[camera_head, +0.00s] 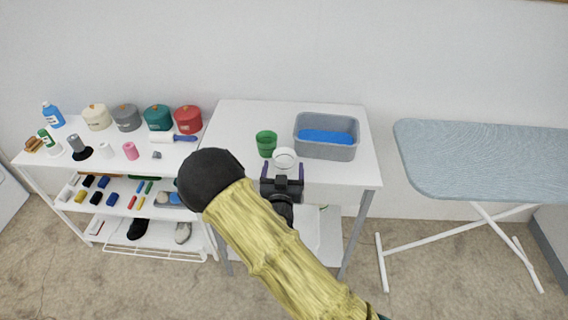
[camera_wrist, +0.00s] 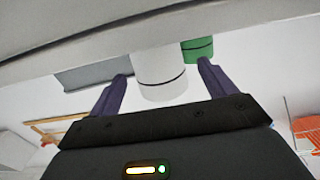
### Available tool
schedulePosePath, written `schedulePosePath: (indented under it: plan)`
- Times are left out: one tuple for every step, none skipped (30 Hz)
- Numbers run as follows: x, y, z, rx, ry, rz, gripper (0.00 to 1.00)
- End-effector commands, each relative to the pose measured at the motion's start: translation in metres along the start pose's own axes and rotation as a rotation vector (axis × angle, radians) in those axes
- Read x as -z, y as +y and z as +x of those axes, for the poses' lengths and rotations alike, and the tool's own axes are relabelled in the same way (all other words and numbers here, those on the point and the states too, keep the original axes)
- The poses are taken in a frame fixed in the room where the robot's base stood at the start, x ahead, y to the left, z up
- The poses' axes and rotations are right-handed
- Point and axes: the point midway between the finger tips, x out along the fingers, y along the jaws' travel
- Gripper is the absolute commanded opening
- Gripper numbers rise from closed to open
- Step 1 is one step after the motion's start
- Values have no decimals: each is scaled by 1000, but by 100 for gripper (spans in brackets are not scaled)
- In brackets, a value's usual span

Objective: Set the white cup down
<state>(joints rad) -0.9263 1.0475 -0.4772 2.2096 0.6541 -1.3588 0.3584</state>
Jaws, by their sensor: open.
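The white cup (camera_head: 284,159) is at the front middle of the white table (camera_head: 230,125), just beyond my gripper in the head view. In the wrist view the white cup (camera_wrist: 160,74) shows between the two purple fingers, with gaps at its sides. My gripper (camera_head: 283,172) is open, its fingers (camera_wrist: 163,80) spread around the cup and apart from it. The cup's contact with the tabletop is hard to make out. A green cup (camera_head: 266,143) stands beside the white one, to its left in the head view; the green cup (camera_wrist: 197,50) is behind and right in the wrist view.
A grey basin (camera_head: 327,152) with something blue inside stands right of the cups on the table. A white shelf (camera_head: 28,160) with canisters and small items is at the left. An ironing board (camera_head: 480,160) stands at the right. The table's left part is clear.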

Motion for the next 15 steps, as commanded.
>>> schedulePosePath:
  plan:
    - [1, 0, 9, -1, 3, 0, 83]
    - [1, 1, 14, -2, 3, 0, 83]
    - [1, 1, 20, -2, 3, 0, 83]
    - [1, 1, 24, -1, 2, 0, 83]
    - [0, 1, 28, -1, 2, 0, 83]
    - [1, 1, 31, -1, 2, 0, 83]
    - [1, 0, 34, 0, 2, 0, 83]
    - [1, 0, 35, 0, 2, 0, 83]
    - [0, 0, 36, -1, 1, 0, 83]
    - [0, 1, 36, -1, 1, 0, 83]
    - [0, 1, 36, -1, 0, 0, 83]
    - [0, 1, 36, -1, 0, 0, 83]
    - [0, 1, 36, -1, 0, 0, 83]
    - [0, 1, 36, -1, 0, 0, 83]
    - [0, 1, 36, -1, 0, 0, 83]
